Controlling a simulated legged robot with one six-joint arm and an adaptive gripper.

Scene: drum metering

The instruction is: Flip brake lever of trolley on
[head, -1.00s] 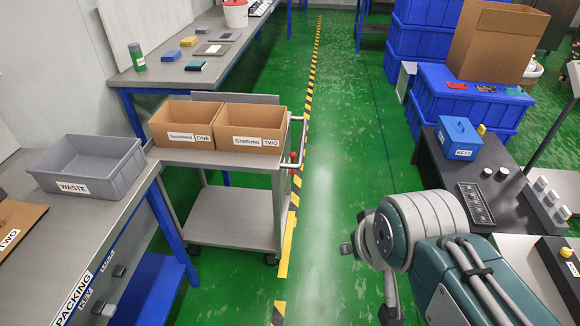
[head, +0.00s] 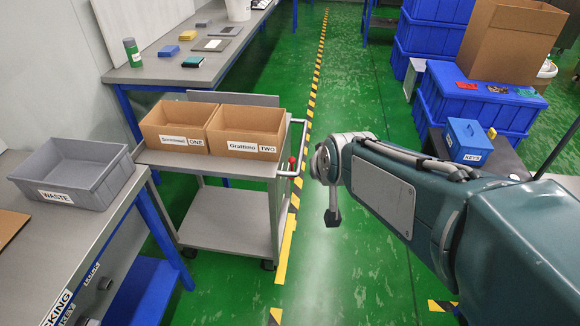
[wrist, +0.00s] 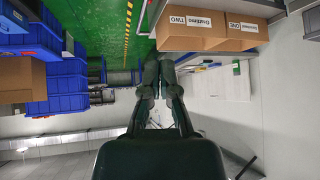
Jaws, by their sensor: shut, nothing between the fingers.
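The grey trolley (head: 225,215) stands left of centre in the head view. Its brake lever, with a red knob (head: 292,160), sits at the right end by the push handle (head: 303,135). In the wrist view, which looks upside down, my gripper (wrist: 158,65) is shut and empty. In the head view my arm reaches in from the right, and its end hangs to the right of the trolley, apart from the lever. I cannot make out the lever in the wrist view.
Two cardboard boxes, ONE (head: 180,130) and TWO (head: 246,132), stand on the trolley top. A grey WASTE bin (head: 75,172) stands on the left bench. Blue crates (head: 478,100) and a blue KEYS box (head: 467,140) are at right. Green floor is clear beyond my arm.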

